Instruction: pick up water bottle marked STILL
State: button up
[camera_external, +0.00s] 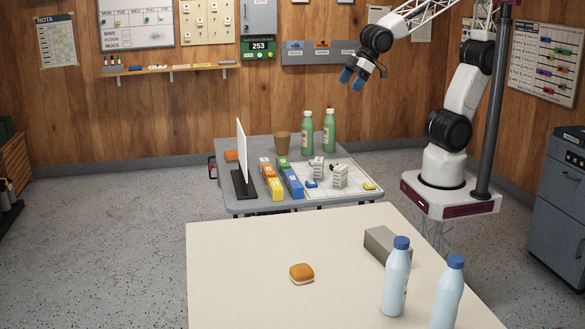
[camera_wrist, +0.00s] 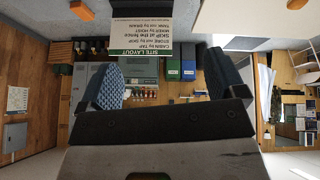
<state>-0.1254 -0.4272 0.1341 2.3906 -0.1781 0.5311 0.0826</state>
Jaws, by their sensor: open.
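Two pale bottles with blue caps stand upright on the cream table at the front right, one bottle (camera_external: 397,280) to the left and one bottle (camera_external: 447,297) nearer the bottom edge. Two green bottles with pale caps stand upright at the back of the grey table, a left one (camera_external: 306,134) and a right one (camera_external: 329,132). I cannot read any bottle's marking, so I cannot tell which is STILL. My gripper (camera_external: 351,79) is open and empty, high in front of the back wall, above and behind the green bottles. Its blue fingers stand apart in the wrist view (camera_wrist: 164,72).
A brown cup (camera_external: 282,145) stands left of the green bottles. A white upright panel (camera_external: 242,153), coloured blocks (camera_external: 268,169) and a board with small models (camera_external: 335,184) crowd the grey table. A grey block (camera_external: 381,243) and a bun (camera_external: 301,273) lie on the cream table.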

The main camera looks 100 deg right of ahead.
jog(key=w+a+f+n+t+y, duration=0.1)
jog(key=w+a+n+t, duration=0.1)
jog(key=w+a, duration=0.65)
jog(key=w+a+f+n+t+y, duration=0.1)
jog(key=w+a+f+n+y, duration=0.25)
jog(key=w+a, duration=0.65)
jog(key=w+a+f+n+t+y, duration=0.15)
jog(key=w+a+f+y, duration=0.3)
jog(key=a, duration=0.85)
jog(key=n+g+y, duration=0.9)
jog(key=g, duration=0.2)
send_near(397, 277)
jog(key=s, duration=0.1)
jog(key=shift+s+d+r+t, duration=0.1)
jog(key=shift+s+t, duration=0.15)
jog(key=shift+a, duration=1.3)
